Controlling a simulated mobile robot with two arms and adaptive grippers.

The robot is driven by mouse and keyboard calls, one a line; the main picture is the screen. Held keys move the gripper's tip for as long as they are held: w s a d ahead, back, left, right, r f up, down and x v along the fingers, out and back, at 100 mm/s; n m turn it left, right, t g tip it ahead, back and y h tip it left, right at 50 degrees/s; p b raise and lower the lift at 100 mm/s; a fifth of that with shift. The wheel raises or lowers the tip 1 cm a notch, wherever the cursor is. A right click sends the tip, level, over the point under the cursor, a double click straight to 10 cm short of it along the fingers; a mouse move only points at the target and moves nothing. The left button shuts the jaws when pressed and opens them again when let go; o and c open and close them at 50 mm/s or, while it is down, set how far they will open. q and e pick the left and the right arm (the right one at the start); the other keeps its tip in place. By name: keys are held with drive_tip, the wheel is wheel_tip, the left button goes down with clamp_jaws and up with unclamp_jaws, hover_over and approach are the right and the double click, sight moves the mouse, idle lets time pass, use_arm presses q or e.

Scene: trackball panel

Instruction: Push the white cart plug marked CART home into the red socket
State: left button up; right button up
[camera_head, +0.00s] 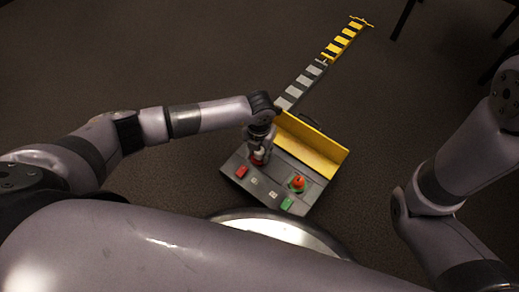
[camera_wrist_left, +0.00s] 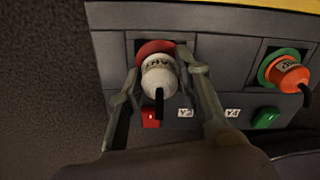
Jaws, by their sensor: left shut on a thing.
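The white cart plug (camera_wrist_left: 160,77) is in the left wrist view, with dark upside-down lettering and a black cable at its near end. The red socket (camera_wrist_left: 154,47) shows as a red ring right behind it. The plug is lined up with the ring and its far end meets it; how deep it sits I cannot tell. My left gripper (camera_wrist_left: 161,84) is shut on the plug, one finger on each side. In the head view my left gripper (camera_head: 259,155) is over the panel's left part and mostly hides plug and socket. My right gripper is out of view.
The grey panel (camera_head: 263,187) has a yellow back wall (camera_head: 312,146). An orange plug (camera_wrist_left: 291,74) sits at a green socket ring (camera_wrist_left: 268,66) to the right. A red block (camera_wrist_left: 150,118) and a green block (camera_wrist_left: 265,118) are below the sockets. A striped strip (camera_head: 340,43) extends behind.

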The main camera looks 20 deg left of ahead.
sight(260, 151)
use_arm(q)
drive_tip(key=shift+f+b, duration=0.4)
drive_tip(key=shift+f, duration=0.3)
drive_tip(key=o, duration=1.2)
drive_tip(key=shift+c, duration=0.2)
drive_tip(key=shift+r, duration=0.1)
wheel_tip(260, 151, up, 12)
drive_tip(key=shift+s+d, duration=0.1)
